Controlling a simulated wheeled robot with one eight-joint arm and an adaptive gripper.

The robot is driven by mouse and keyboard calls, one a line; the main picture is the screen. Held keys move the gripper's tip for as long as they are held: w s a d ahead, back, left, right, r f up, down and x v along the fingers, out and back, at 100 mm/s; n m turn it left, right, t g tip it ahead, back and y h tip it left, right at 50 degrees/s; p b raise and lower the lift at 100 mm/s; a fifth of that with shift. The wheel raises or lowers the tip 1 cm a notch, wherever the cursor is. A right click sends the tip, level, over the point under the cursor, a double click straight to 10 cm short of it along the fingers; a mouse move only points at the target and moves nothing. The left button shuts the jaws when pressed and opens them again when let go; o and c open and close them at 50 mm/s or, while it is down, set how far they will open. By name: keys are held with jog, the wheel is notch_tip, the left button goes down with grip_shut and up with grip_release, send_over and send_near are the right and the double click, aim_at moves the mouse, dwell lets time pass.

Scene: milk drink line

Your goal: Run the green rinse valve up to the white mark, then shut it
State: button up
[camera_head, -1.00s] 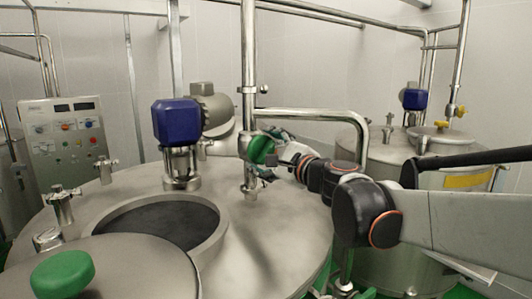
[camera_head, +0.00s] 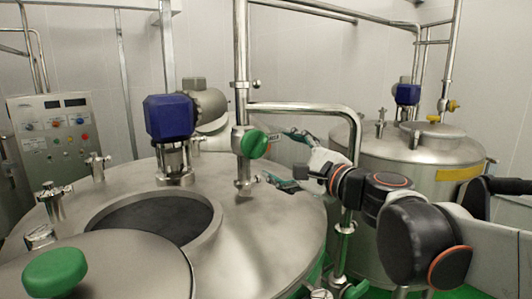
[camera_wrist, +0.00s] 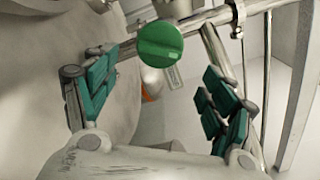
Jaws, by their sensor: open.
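The green rinse valve (camera_head: 254,144) is a round green knob on the vertical steel pipe above the tank top. In the wrist view its face (camera_wrist: 160,43) shows a raised bar lying almost level. My gripper (camera_head: 279,158) is open and empty, just right of the knob and apart from it. In the wrist view my spread teal finger pads (camera_wrist: 158,88) stand left and right, with the knob beyond them near the top. No white mark can be made out. The tank's round opening (camera_head: 206,231) looks dark inside, and no liquid level can be read.
A hinged lid (camera_head: 140,270) with a green knob (camera_head: 55,273) stands beside the opening. A blue motor (camera_head: 169,117) stands left of the valve pipe. A bent steel pipe (camera_head: 310,107) passes above my gripper. A second tank (camera_head: 400,195) stands at right.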

jog(key=shift+v, duration=0.95)
jog(key=s+d+f+n+g+h, duration=0.1)
jog(key=s+f+n+g+h, duration=0.3)
jog(key=s+f+n, duration=0.9)
jog(key=s+d+f+n+g+h, duration=0.4)
jog(key=s+d+f+n+h, duration=0.15)
jog(key=s+d+f, duration=0.5)
notch_tip(320, 180, down, 31)
jog(key=w+d+b, duration=0.1)
jog(key=b, duration=2.8)
jog(key=shift+w+d, duration=0.3)
jog(key=shift+d, duration=0.05)
jog(key=shift+r+m+h, duration=0.1)
jog(key=shift+m+h, duration=0.15)
